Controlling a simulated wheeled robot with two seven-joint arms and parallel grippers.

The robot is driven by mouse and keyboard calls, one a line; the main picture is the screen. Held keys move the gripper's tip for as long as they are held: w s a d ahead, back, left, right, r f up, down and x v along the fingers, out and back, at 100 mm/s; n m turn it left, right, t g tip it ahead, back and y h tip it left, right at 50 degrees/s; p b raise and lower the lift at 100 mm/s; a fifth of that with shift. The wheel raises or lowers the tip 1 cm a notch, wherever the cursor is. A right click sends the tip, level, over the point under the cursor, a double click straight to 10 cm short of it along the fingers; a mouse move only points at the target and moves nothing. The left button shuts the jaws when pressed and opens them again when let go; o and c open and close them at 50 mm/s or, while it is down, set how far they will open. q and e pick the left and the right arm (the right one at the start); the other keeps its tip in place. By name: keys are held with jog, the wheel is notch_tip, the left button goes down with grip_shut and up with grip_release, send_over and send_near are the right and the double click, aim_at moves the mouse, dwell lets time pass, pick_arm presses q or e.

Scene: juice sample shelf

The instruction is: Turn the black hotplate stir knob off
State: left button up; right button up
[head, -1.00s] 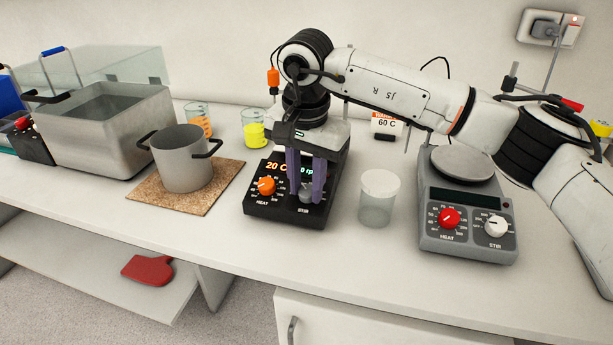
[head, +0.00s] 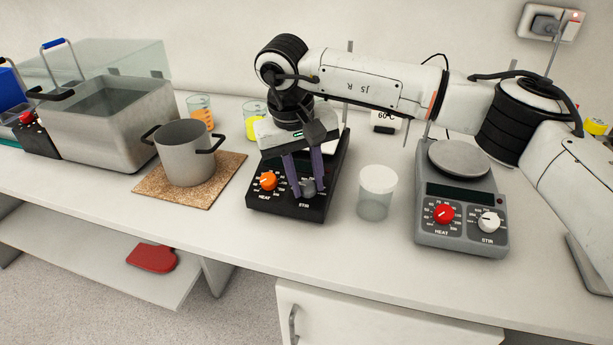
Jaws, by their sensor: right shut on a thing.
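The black hotplate (head: 262,203) stands on the bench, with an orange heat knob (head: 268,181) at its front left and a grey stir knob (head: 308,188) at its front right. My right gripper (head: 309,191) reaches down from above with its purple fingers shut on the stir knob, one at each side. The gripper body is tilted and hides much of the hotplate's top. The fingers cover part of the display, so I cannot read it. The knob's pointer is too small to make out. My left gripper is not in view.
A lidded clear jar (head: 376,195) stands close to the right of the black hotplate. A grey hotplate (head: 458,238) stands farther right. A pot (head: 185,160) sits on a cork mat (head: 150,190) to the left. Beakers with orange (head: 202,113) and yellow liquid (head: 252,127) stand behind.

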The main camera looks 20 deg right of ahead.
jog(key=shift+n, duration=0.3)
jog(key=o, duration=1.1)
jog(key=shift+c, duration=0.2)
jog(key=shift+r, duration=0.1)
notch_tip(320, 180, up, 10)
jog(key=a, duration=0.2)
jog(key=shift+s+b, duration=0.4)
jog(key=shift+s, duration=0.05)
